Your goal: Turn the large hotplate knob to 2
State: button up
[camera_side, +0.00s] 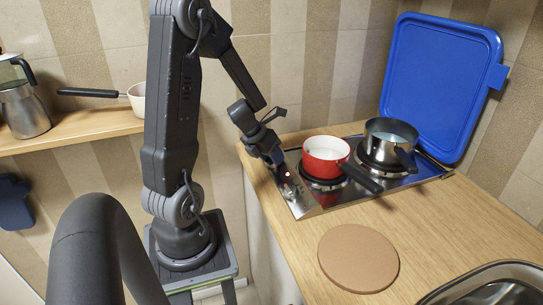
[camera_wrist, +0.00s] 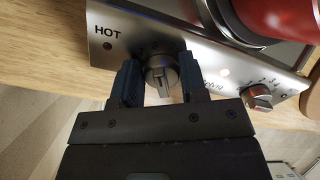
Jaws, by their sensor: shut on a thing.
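The steel hob (camera_side: 310,207) has a control panel along its near left end. In the wrist view a round metal knob (camera_wrist: 161,75) sits between the two dark blue fingers of my gripper (camera_wrist: 159,80), which is shut on it. Its raised grip bar runs roughly up and down in that picture; the marks around it are mostly hidden by the fingers. A second knob (camera_wrist: 257,97) stands free to the right, with numbers printed around it. I cannot tell which knob is for the large hotplate. In the side view my gripper (camera_side: 276,158) is at the panel.
A red pot (camera_side: 325,158) and a steel pot (camera_side: 389,143) stand on the hotplates, the red pot's dark handle reaching over the front edge. A blue lid (camera_side: 440,85) leans behind. A round brown mat (camera_side: 358,258) lies on the counter. "HOT" is printed beside an indicator (camera_wrist: 108,46).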

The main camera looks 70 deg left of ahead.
jog(key=o, duration=0.9)
jog(key=v, duration=1.4)
jog(key=shift+w, duration=0.1)
